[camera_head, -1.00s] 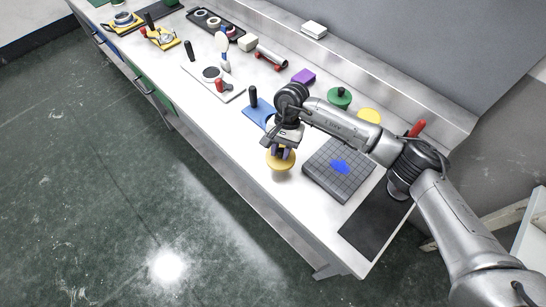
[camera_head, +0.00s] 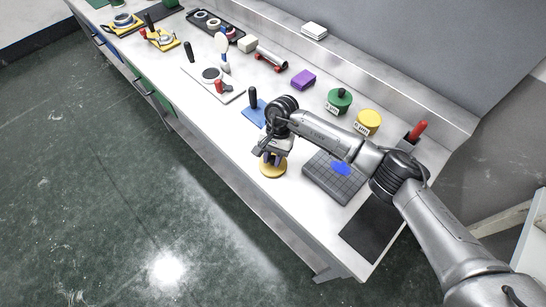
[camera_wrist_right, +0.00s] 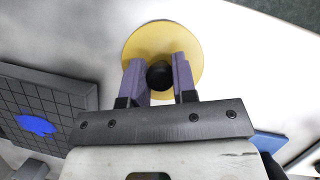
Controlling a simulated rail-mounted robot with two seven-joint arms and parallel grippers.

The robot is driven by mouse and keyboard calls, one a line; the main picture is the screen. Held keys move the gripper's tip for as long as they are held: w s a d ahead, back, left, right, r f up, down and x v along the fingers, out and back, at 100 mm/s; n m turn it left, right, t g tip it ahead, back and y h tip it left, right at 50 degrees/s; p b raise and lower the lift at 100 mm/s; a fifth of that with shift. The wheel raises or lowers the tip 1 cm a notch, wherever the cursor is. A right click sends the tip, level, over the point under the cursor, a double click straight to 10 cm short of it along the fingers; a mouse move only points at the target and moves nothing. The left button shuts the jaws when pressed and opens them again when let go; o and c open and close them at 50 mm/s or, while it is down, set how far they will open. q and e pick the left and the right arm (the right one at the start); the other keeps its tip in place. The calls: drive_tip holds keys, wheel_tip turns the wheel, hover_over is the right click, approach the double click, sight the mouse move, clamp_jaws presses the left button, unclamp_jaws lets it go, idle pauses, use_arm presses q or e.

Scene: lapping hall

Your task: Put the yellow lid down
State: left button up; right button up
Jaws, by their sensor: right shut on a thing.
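The yellow lid (camera_head: 272,171) is a round disc with a dark knob, near the front edge of the bench in the head view. It also shows in the right wrist view (camera_wrist_right: 190,42). My right gripper (camera_wrist_right: 159,72) is shut on the lid's dark knob, with a purple-grey finger on each side. In the head view the right gripper (camera_head: 272,158) is above the lid and hides part of it. I cannot tell whether the lid touches the bench. A yellow pot (camera_head: 369,120) with a label stands at the back right. My left gripper is not in view.
A dark gridded plate (camera_head: 325,180) with a blue patch lies right of the lid. A blue plate (camera_head: 254,113) with a black handle lies behind. A green pot (camera_head: 339,100) and purple block (camera_head: 303,79) stand further back.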

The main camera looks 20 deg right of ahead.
drive_tip(key=shift+f, duration=0.2)
drive_tip(key=o, duration=0.7)
drive_tip(key=shift+o, duration=1)
drive_tip(key=shift+r, duration=0.1)
drive_tip(key=shift+d+r, duration=0.1)
drive_tip(key=shift+r, duration=0.25)
drive_tip(key=v, duration=1.1)
drive_tip(key=shift+r+p, duration=0.25)
drive_tip(key=shift+p, duration=0.1)
